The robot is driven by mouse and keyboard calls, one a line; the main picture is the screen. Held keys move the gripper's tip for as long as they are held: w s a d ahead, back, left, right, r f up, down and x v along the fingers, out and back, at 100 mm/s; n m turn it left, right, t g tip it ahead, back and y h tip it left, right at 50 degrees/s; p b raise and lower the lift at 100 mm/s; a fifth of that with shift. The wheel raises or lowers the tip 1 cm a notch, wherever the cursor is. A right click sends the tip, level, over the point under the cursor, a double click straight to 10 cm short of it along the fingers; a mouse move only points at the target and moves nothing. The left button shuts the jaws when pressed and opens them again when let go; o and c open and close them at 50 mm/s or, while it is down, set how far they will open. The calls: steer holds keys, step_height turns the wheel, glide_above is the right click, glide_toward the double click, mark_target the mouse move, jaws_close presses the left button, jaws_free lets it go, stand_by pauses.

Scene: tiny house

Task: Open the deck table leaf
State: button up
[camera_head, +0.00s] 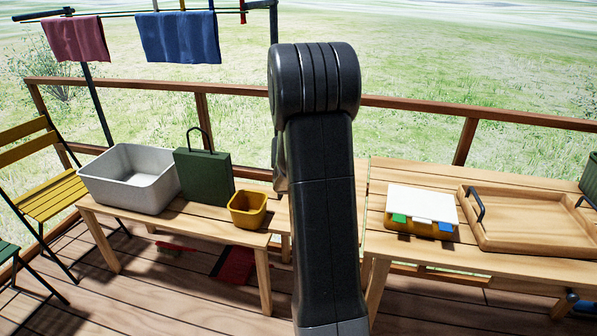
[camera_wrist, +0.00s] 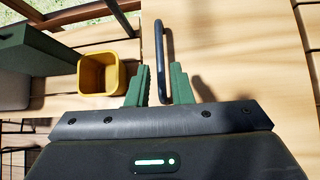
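In the wrist view a smooth pale wood panel (camera_wrist: 235,60), which looks like the deck table leaf, fills the middle and right. A dark bar handle (camera_wrist: 160,45) stands along its left side. My gripper (camera_wrist: 160,78) has green ridged fingers, one on each side of the bar's near end. They are spread with narrow gaps to the bar; contact cannot be made out. In the head view the deck table (camera_head: 420,258) stands at right, and my upright dark arm hides its left end, the handle and my gripper.
A yellow bin (camera_head: 248,210) stands just left of my gripper on a low bench, beside a green box (camera_head: 203,177) and a grey tub (camera_head: 130,180). The table bears a wooden tray (camera_head: 530,232) and a white-topped box (camera_head: 421,205). A railing runs behind.

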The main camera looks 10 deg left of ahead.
steer(key=p+v, duration=0.1)
steer(key=v, duration=0.6)
steer(key=b+x, duration=0.3)
steer(key=x, duration=1.1)
steer(key=shift+f, duration=0.15)
